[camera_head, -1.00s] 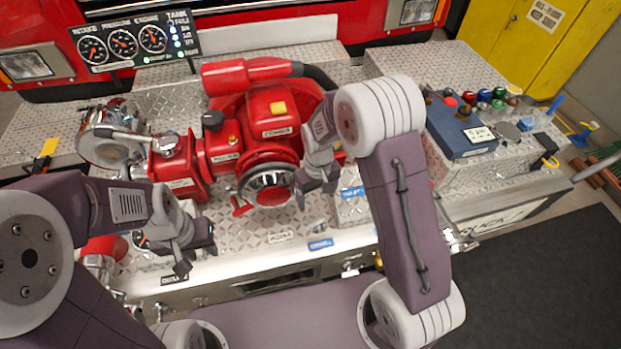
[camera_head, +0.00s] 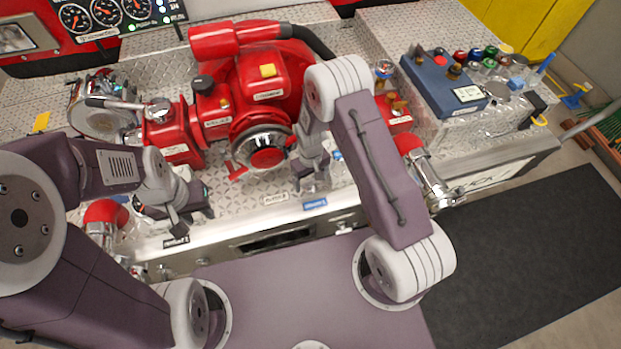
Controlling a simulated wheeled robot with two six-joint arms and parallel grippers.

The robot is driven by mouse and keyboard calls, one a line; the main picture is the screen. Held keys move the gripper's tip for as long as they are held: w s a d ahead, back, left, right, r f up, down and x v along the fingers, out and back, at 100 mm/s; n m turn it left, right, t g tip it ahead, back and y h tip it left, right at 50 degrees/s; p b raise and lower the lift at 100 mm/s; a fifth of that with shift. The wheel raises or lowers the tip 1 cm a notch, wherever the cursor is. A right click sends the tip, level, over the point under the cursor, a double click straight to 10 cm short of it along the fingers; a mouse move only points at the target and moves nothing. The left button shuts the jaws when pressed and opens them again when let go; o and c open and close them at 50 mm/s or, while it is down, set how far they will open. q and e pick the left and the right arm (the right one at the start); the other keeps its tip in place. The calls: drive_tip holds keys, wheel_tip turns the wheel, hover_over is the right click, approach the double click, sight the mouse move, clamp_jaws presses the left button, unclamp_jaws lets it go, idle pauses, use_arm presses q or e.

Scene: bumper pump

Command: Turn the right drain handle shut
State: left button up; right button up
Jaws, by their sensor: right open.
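My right gripper (camera_head: 312,188) is open and empty, pointing down over the diamond-plate deck just right of the pump's round chrome-rimmed front. Below and right of it, a small silver handle-like fitting (camera_head: 345,227) shows on the front face of the bumper, close to my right arm. It may be the right drain handle; I cannot read a label or tell its turn position. A gap separates the gripper from it. My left gripper (camera_head: 192,222) is at the left front edge, above a black label plate, its fingers apart with nothing visible between them.
The red pump (camera_head: 265,90) stands mid-deck with a small red lever (camera_head: 237,173) at its front. A blue label (camera_head: 314,204) lies near the deck edge.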

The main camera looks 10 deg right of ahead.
drive_tip(key=shift+w+f, duration=0.15)
drive_tip(key=shift+w, duration=0.05)
drive_tip(key=shift+c, duration=0.9)
drive_tip(key=c, duration=1.2)
drive_tip(key=shift+m, duration=1.6)
drive_tip(key=o, duration=1.4)
drive_tip(key=shift+s, duration=0.15)
drive_tip(key=shift+r, duration=0.2)
